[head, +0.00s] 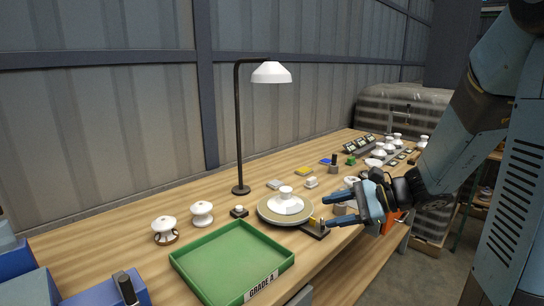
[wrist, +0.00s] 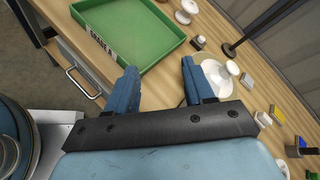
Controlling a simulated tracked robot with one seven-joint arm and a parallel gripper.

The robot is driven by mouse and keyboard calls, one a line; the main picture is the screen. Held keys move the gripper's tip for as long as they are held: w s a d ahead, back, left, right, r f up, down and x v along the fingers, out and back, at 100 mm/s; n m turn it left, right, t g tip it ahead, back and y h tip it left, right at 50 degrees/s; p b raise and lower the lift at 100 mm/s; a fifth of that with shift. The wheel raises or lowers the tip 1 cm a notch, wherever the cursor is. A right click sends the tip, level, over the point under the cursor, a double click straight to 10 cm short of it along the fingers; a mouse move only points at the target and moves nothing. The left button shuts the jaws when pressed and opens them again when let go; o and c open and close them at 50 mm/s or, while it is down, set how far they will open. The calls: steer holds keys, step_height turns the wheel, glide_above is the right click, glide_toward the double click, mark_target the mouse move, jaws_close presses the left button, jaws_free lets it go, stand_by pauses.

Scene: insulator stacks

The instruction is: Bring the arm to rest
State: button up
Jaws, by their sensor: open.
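My gripper (head: 326,210) is at the right front of the wooden bench, at the end of my raised blue arm. Its two blue fingers are apart with nothing between them. In the wrist view my gripper (wrist: 160,80) shows both fingers spread over the bench edge. A white insulator (head: 286,201) sits on a round turntable (head: 262,214) just left of my fingers. In the wrist view the right finger partly hides the white insulator.
A green tray marked GRADE A (head: 232,262) lies at the bench front. Two white insulators (head: 165,229) (head: 202,213) stand behind it. A black lamp (head: 239,130) rises at the back. Blue bins (head: 25,280) are at the left. Several insulators and small blocks crowd the far right.

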steer(key=s+r+n+g+h, duration=0.25)
steer(key=s+n+h, duration=0.35)
steer(key=s+n, duration=0.3)
steer(key=s+d+r+n+t+h, duration=0.4)
steer(key=s+d+r+n+h, duration=0.1)
steer(key=d+r+h, duration=0.1)
steer(key=shift+s+d+r+h, duration=0.35)
steer(key=shift+d+r, duration=0.1)
steer(key=shift+d, duration=0.65)
steer(key=shift+t, duration=0.25)
